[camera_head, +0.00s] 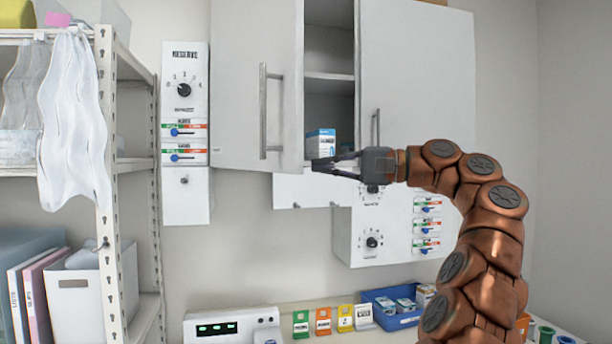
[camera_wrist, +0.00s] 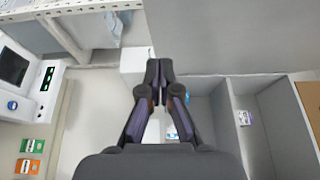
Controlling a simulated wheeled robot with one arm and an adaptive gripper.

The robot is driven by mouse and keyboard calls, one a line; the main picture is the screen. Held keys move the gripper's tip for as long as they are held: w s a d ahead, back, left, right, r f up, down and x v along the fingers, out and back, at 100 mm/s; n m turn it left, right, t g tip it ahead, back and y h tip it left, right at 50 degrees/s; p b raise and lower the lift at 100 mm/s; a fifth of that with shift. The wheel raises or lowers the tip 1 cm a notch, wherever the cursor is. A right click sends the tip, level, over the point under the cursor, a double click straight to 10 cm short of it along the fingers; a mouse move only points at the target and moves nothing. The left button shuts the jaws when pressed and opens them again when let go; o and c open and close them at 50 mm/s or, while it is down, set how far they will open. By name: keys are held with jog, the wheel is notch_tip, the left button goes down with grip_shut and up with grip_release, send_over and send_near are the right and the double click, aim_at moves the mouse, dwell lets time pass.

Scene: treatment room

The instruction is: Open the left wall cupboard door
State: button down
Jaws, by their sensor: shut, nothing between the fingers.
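The left wall cupboard door (camera_head: 238,90) stands partly open, swung outward to the left. Its vertical bar handle (camera_head: 263,110) is near its free edge. My gripper (camera_head: 325,164) is shut and empty, at the lower part of the opening beside the door's free edge. I cannot tell whether it touches the door. In the wrist view, the shut fingertips (camera_wrist: 157,65) point at the edge of a grey panel, apparently the door (camera_wrist: 230,38). The cupboard shelves (camera_wrist: 275,105) show to the right. A blue and white box (camera_head: 320,143) stands inside the cupboard.
The right cupboard door (camera_head: 415,75) is shut. Control boxes (camera_head: 370,235) hang below. The counter (camera_head: 300,310) holds a white device (camera_head: 232,328), coloured cards and a blue bin (camera_head: 395,318). A metal rack (camera_head: 112,180) stands at the left, near the door's side.

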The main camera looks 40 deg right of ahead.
jog(key=shift+w+a+b, duration=0.2)
jog(key=shift+a+b, duration=0.75)
jog(key=shift+a, duration=1.2)
jog(key=shift+a, duration=0.1)
